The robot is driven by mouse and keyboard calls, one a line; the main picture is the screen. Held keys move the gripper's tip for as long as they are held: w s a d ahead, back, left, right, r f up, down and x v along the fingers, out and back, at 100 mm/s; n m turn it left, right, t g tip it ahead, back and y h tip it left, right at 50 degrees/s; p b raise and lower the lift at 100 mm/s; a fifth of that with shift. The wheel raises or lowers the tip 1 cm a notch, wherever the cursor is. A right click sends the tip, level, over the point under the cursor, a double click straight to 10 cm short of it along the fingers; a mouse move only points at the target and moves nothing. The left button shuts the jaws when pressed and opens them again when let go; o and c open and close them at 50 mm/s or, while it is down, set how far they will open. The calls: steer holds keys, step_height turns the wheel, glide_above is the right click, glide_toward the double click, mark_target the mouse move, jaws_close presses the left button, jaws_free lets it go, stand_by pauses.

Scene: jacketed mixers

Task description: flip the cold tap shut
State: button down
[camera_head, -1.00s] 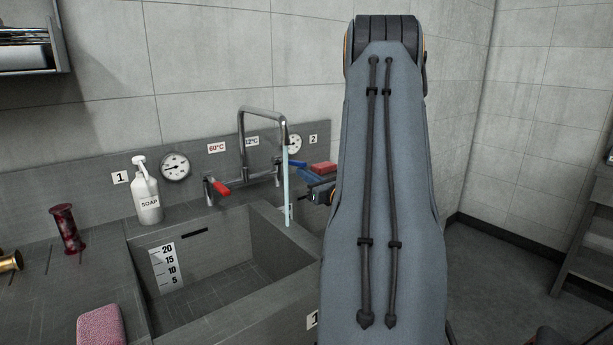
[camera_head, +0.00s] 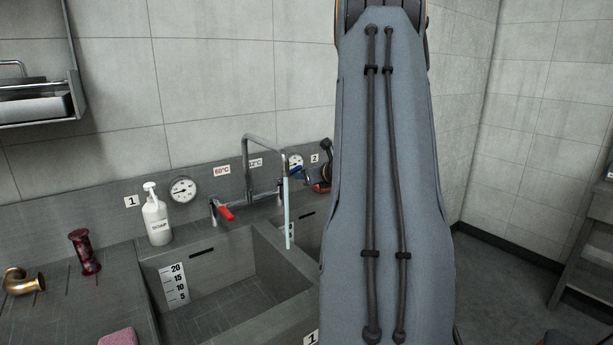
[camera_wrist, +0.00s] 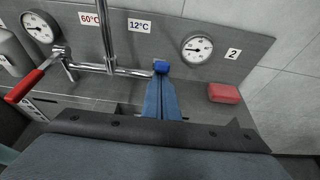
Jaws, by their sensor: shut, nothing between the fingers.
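The cold tap's blue lever (camera_head: 297,169) is at the right end of the mixer (camera_head: 247,165), below the 12°C label. In the wrist view its blue end (camera_wrist: 162,67) shows just beyond my fingertips; the rest is hidden or foreshortened. My gripper (camera_wrist: 160,82) is shut and empty, its blue-grey fingers pointing at the lever; I cannot tell whether they touch it. In the head view my forearm hides part of the area. The hot tap's red lever (camera_head: 226,213) sticks outward under the 60°C label (camera_wrist: 90,18). A pale water stream (camera_head: 287,215) hangs from the spout.
A red block (camera_wrist: 223,93) lies on the ledge right of my fingers, below a gauge (camera_wrist: 197,48). The basin (camera_head: 220,290) is in front of the mixer. A soap bottle (camera_head: 156,220) stands left. The wall is close behind.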

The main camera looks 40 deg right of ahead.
steer(key=shift+w+r+g, duration=0.25)
steer(key=shift+r+g, duration=0.15)
steer(key=shift+r, duration=0.25)
steer(key=shift+r+p, duration=0.55)
steer(key=shift+r, duration=0.1)
